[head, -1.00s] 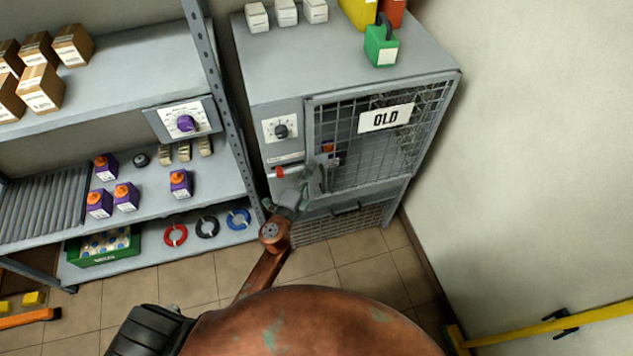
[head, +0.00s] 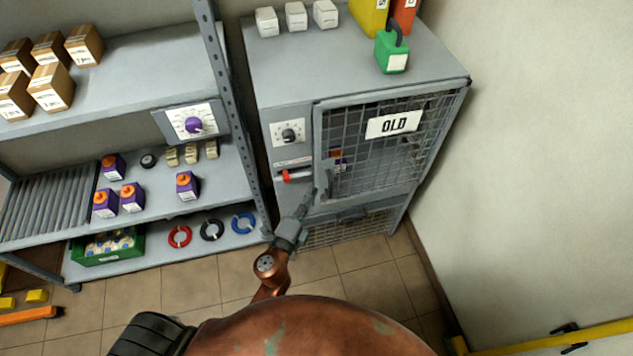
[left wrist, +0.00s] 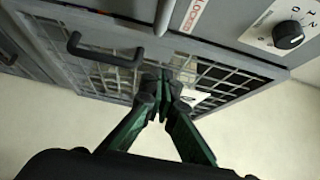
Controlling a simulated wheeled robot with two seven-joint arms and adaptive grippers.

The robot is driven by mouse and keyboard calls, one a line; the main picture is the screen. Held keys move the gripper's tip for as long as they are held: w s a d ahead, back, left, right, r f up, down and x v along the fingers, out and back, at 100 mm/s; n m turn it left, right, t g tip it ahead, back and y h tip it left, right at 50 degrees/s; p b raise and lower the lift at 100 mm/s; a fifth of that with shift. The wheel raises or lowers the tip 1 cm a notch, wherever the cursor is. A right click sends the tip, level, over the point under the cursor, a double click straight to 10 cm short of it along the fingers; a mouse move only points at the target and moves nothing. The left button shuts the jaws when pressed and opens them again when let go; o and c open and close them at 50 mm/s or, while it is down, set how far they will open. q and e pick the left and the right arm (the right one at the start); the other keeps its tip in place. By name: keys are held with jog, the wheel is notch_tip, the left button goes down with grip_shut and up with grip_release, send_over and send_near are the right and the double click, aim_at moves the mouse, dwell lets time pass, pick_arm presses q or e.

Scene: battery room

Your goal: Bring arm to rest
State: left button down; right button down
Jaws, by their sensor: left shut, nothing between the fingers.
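My left gripper (head: 308,196) is in front of the grey cabinet (head: 283,100), below the red handle (head: 297,176) and near the lower left corner of its mesh door (head: 392,150). Its fingers are shut and empty. In the left wrist view the fingertips of my left gripper (left wrist: 164,82) are together, with the mesh door (left wrist: 215,78) behind them. They look apart from the cabinet, though the exact gap is hard to tell. My right gripper is not in view.
The door bears an OLD sign (head: 394,123). A shelf rack (head: 130,85) with boxes and purple containers stands left of the cabinet. A green can (head: 392,55) stands on the cabinet top. A yellow bar (head: 550,327) is at lower right. Tiled floor is open in front.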

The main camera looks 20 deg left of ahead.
pick_arm(q)
jog(key=s, duration=0.4)
jog(key=shift+s+a+b, duration=0.3)
jog(key=shift+s+a, duration=0.1)
